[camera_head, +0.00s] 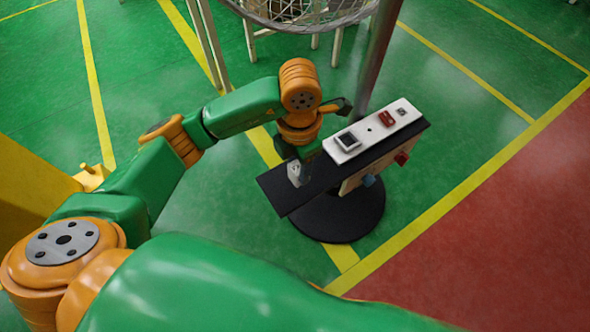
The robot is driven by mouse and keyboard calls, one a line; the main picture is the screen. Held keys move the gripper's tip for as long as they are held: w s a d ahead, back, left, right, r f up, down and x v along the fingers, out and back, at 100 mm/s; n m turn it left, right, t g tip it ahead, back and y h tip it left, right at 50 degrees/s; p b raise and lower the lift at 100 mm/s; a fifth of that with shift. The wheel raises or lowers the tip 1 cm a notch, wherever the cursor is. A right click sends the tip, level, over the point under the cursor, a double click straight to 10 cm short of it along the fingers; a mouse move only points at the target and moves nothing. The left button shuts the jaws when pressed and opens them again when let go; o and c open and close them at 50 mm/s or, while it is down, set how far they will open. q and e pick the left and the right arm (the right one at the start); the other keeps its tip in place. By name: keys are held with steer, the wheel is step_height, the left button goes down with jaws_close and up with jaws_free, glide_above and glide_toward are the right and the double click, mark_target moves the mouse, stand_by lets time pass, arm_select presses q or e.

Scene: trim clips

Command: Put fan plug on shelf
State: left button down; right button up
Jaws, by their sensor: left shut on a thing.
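My left gripper (298,172) points down over the near left end of a dark shelf board (280,194). It is shut on a small pale grey thing that looks like the fan plug, mostly hidden by the fingers and wrist. I cannot tell whether this thing touches the board. The shelf is on a stand with a round black base (340,218). A white panel (402,116) with a dark-framed switch, a red part and a small socket-like part lies along the board's right portion. My right gripper is not in view.
A fan with a wire cage (300,12) on a metal pole (376,58) stands behind the shelf. Red and blue knobs stick out of the stand's front side. A yellow block (28,180) is at the left edge. The green floor to the right is clear.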

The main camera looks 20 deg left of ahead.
mark_target(297, 163)
arm_select(q)
steer(key=w+f, duration=0.1)
steer(key=f, duration=0.1)
steer(key=w+a+f, duration=0.1)
steer(key=w+f, duration=0.2)
steer(key=shift+a+f+b, duration=0.3)
steer(key=shift+f+b, duration=0.05)
steer(key=shift+b, duration=0.05)
step_height(297, 163, down, 3)
steer(key=shift+r, duration=0.1)
steer(key=shift+f, duration=0.2)
steer(key=shift+c, duration=2.1)
jaws_free()
steer(key=shift+r, duration=0.3)
step_height(297, 163, up, 12)
steer(key=p, duration=0.1)
